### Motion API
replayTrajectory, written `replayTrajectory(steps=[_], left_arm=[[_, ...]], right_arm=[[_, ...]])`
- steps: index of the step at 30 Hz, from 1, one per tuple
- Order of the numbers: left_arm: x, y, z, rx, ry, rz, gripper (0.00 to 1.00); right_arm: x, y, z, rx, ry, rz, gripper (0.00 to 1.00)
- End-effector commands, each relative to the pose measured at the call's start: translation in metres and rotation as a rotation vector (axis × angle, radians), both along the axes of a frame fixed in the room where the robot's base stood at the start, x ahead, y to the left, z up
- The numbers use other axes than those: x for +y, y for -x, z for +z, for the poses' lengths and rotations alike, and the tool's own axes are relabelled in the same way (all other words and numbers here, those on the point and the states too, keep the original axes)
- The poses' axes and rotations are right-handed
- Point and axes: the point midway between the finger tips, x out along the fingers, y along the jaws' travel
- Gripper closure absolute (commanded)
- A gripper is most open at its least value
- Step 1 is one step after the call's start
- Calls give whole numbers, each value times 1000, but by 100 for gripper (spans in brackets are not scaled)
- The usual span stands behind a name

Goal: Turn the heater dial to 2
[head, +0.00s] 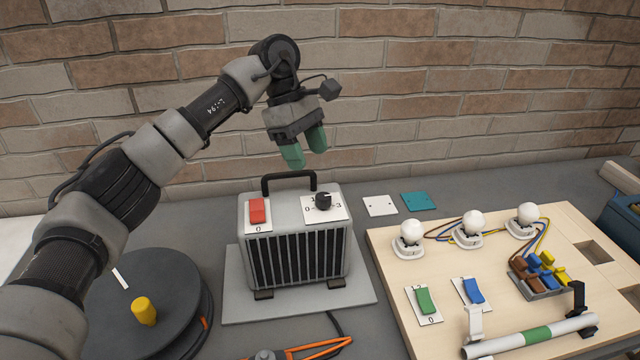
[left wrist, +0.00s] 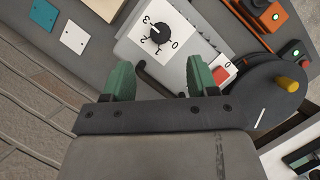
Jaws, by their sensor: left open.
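The grey heater (head: 252,222) stands on a light plate on the bench, with a black carry handle on top. Its black dial (head: 323,201) sits on a white numbered plate on the top right; the 2 is hidden there in the head view. The dial (left wrist: 158,35) also shows in the left wrist view, with the numbers 0 to 3 around it; I cannot tell surely which one it points to. A red switch (head: 257,211) is on the top left. My left gripper (head: 305,152) is open and empty, above and behind the heater, fingers pointing down. My right gripper is out of view.
The handle (head: 289,182) rises close below my left fingers. A wooden board (head: 385,250) with bulbs and switches is at the right. White and teal plates (head: 419,201) lie flat behind. The brick wall is close behind.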

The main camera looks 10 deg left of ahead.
Motion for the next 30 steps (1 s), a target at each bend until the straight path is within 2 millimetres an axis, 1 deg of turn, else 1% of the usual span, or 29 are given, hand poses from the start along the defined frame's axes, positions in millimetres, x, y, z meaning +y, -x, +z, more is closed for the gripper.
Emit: replayTrajectory(steps=[5,9,15,19,26,29,30], left_arm=[[-12,6,-31,5,-1,-2,42],[-22,9,-54,4,1,-2,42],[-30,12,-76,2,0,-1,42],[-32,13,-81,0,1,0,42],[-32,13,-82,0,1,0,42],[-32,13,-82,0,1,0,55],[-32,13,-82,0,1,0,61]], right_arm=[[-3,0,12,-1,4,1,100],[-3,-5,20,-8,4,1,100],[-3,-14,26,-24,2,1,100],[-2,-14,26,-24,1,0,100],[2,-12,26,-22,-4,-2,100],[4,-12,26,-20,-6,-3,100],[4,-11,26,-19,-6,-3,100]])
